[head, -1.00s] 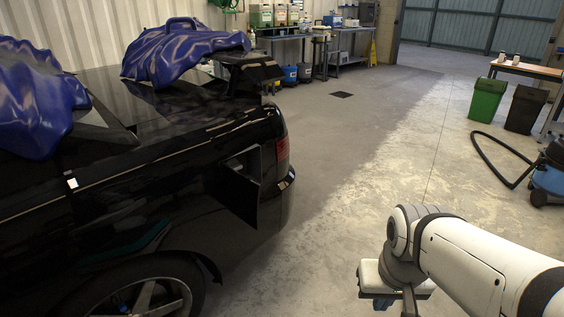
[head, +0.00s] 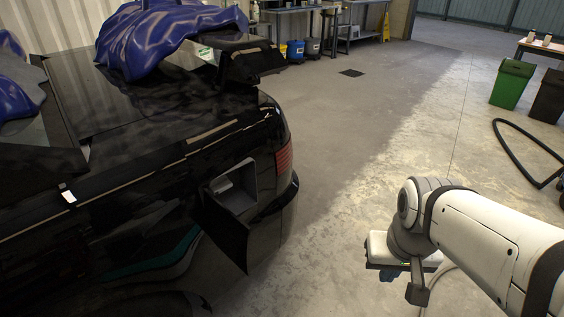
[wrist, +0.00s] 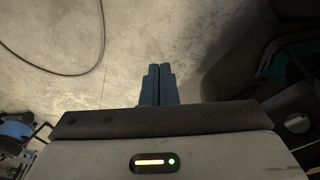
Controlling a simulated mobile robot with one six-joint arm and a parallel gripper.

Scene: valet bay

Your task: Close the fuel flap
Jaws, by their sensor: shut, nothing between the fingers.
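The fuel flap (head: 226,236) is a black panel standing open from the side of the black car (head: 150,190), towards the rear. The fuel recess (head: 238,186) behind it is uncovered, with a grey inside. My gripper (head: 389,276) is to the right of the flap in the head view, apart from the car and above the floor; its blue fingertips are partly hidden by my wrist. In the wrist view my gripper (wrist: 158,72) shows its two blue fingers together, empty, over bare floor. Dark car bodywork (wrist: 245,60) fills the right of that view.
Concrete floor (head: 345,195) is clear between the car and my arm. Blue cloths (head: 160,40) lie over the car. A green bin (head: 511,83) and a black hose (head: 525,155) are at the right. A workbench (head: 300,12) stands at the back.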

